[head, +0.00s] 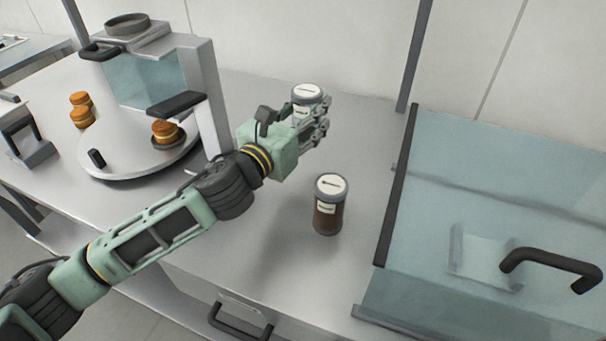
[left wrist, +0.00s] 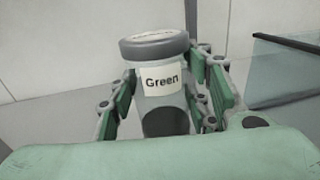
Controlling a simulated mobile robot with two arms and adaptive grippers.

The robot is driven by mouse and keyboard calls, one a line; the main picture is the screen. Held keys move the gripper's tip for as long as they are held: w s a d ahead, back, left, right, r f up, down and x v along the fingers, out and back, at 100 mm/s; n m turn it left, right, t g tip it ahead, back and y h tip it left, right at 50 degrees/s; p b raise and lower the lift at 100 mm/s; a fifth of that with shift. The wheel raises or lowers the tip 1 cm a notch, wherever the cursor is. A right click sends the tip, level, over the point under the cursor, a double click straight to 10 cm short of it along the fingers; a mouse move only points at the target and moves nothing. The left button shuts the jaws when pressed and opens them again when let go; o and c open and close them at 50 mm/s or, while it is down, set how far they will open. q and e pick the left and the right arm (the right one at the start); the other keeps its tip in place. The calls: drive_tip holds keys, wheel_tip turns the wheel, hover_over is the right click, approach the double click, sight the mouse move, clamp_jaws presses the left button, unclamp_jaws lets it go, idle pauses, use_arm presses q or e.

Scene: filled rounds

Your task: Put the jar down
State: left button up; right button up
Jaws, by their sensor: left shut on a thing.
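The jar (head: 306,95) is clear with a grey lid and a white label. It also shows in the left wrist view (left wrist: 162,100), upright, with the label reading "Green" and dark contents low inside. My left gripper (head: 312,122) is shut on it, with a finger on each side of the jar in the left wrist view (left wrist: 165,95). The jar's base is hidden, so I cannot tell whether it touches the counter. My right gripper does not show.
A second jar (head: 328,207) with dark brown contents stands on the counter (head: 262,262) in front of my left gripper. A machine with a round plate (head: 120,172) stands left, with orange-brown rounds (head: 81,115) nearby. A glass-lidded case (head: 480,190) stands right.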

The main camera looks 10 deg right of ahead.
sight(303, 132)
use_arm(q)
drive_tip(key=shift+w+a+f, duration=0.1)
drive_tip(key=shift+w+f, duration=0.1)
drive_tip(key=shift+w, duration=0.7)
wheel_tip(303, 132, down, 6)
drive_tip(key=shift+w+r+b, duration=0.1)
drive_tip(key=shift+b, duration=0.4)
drive_tip(key=shift+f, duration=1.85)
drive_tip(key=shift+f+b, duration=0.2)
drive_tip(key=shift+b, duration=0.15)
drive_tip(key=o, duration=1.3)
drive_tip(key=shift+o, duration=0.2)
